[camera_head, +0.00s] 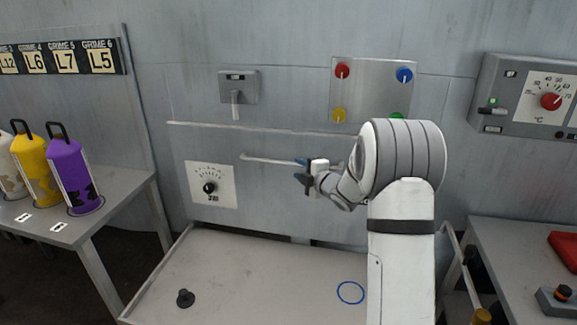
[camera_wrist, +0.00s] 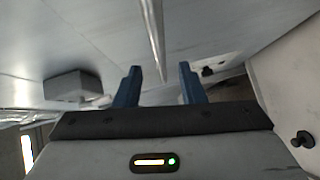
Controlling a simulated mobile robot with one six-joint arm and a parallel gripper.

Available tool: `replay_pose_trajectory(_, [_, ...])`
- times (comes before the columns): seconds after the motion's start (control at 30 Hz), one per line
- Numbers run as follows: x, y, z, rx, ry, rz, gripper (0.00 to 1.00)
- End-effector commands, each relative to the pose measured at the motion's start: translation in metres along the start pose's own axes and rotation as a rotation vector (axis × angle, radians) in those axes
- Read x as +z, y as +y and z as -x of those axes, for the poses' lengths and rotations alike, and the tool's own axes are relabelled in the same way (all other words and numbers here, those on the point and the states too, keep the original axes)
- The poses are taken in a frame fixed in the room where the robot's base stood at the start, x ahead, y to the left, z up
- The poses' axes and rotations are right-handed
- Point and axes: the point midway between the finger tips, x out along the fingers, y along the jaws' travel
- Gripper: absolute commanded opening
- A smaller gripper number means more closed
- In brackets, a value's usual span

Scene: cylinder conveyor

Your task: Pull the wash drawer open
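The wash drawer front seems to be the grey panel (camera_head: 262,195) with a thin pale bar handle (camera_head: 262,159) running across it. My gripper (camera_head: 302,171) is at the right part of the handle, and my arm hides the handle's right end. In the wrist view my gripper (camera_wrist: 158,72) has two blue fingers standing apart. The bar handle (camera_wrist: 152,30) runs lengthwise in that picture, and its lower end shows between the fingertips. No contact with either finger is clear.
Below is a shallow grey tray (camera_head: 235,265) with a black knob (camera_head: 185,298) and a blue ring (camera_head: 350,292). A dial plate (camera_head: 210,186) is left of the handle. Several coloured canisters stand left, including a purple one (camera_head: 75,175). A control box (camera_head: 530,98) is at right.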

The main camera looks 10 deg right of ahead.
Motion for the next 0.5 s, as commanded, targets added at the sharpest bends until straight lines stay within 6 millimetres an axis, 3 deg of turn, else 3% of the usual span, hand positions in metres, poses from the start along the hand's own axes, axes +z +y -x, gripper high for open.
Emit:
replay_pose_trajectory(0.3, [-0.001,0.001,-0.051,0.000,0.000,-0.002,0.36])
replay_pose_trajectory(0.5, [0.000,0.001,-0.067,-0.001,-0.002,-0.002,0.36])
